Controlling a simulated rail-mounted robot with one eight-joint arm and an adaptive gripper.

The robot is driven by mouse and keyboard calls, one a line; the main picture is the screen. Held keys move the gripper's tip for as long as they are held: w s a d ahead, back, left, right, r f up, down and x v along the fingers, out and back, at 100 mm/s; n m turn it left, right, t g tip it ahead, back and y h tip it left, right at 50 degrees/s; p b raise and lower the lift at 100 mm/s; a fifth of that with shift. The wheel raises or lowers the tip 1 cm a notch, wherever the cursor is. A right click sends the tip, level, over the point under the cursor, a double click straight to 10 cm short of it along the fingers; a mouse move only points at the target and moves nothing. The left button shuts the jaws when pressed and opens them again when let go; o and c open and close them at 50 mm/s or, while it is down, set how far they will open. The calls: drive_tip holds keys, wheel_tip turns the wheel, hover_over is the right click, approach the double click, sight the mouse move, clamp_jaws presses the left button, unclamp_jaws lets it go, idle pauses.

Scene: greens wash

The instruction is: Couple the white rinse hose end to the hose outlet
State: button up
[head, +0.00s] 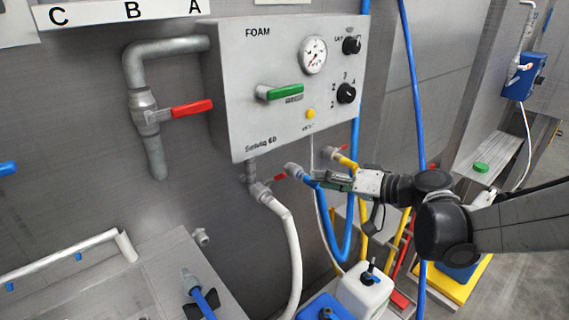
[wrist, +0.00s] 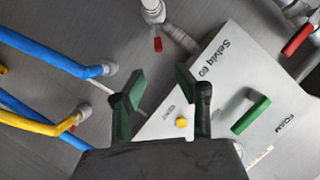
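The white rinse hose (head: 291,245) hangs below the grey Selviq 60 box. Its upper end meets the outlet valve (head: 260,191) with a red lever, under the box's lower left corner; I cannot tell whether it is locked on. The valve also shows at the top of the wrist view (wrist: 153,12), with its red lever pointing down the picture. My gripper (head: 320,180) is to the right of the valve, below the box. In the wrist view my gripper's green fingertips (wrist: 157,88) stand apart with nothing held between them.
Blue hose (wrist: 60,60) and yellow hose (wrist: 38,124) ends sit on wall fittings close to my gripper. The box (head: 265,80) has a green handle, gauge and knobs above. A white canister (head: 366,288) stands below. A steel basin (head: 120,280) is at lower left.

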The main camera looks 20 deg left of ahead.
sight(284, 177)
drive_tip(key=x, duration=1.3)
drive_tip(key=shift+a+f+b, duration=0.2)
drive_tip(key=shift+f+b, duration=0.05)
drive_tip(key=shift+b, duration=0.15)
clamp_jaws()
